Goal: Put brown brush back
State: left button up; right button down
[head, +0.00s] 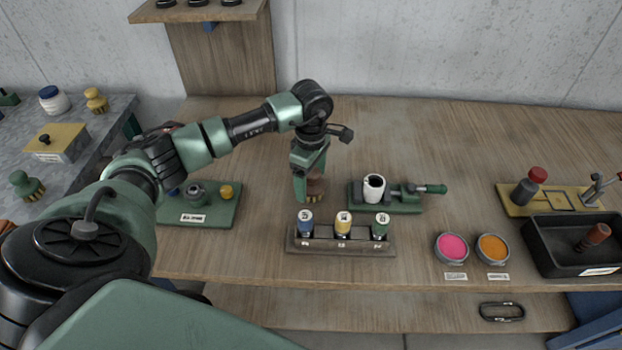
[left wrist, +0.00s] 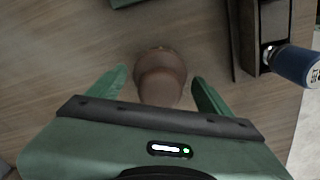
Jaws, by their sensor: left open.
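The brown brush (head: 317,185) stands on the wooden table behind the bottle rack, partly hidden by my left gripper (head: 308,187). Its bristles show pale at the bottom. In the left wrist view, the rounded brown top of the brush (left wrist: 160,75) lies between the two green fingers of my left gripper (left wrist: 160,90). The fingers are open, with a gap on each side of the brush. My right gripper is not in view.
A rack (head: 340,246) with three bottles stands just in front of the brush. A green board (head: 200,212) is to its left, a green clamp fixture (head: 400,208) to its right. A grey side table (head: 75,140) at left holds a yellow brush (head: 96,100) and a green brush (head: 27,186).

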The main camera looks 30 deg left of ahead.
pick_arm(q)
notch_tip(320, 180, up, 11)
jog(key=b, duration=0.3)
jog(key=shift+r, duration=0.4)
jog(key=shift+f, duration=0.1)
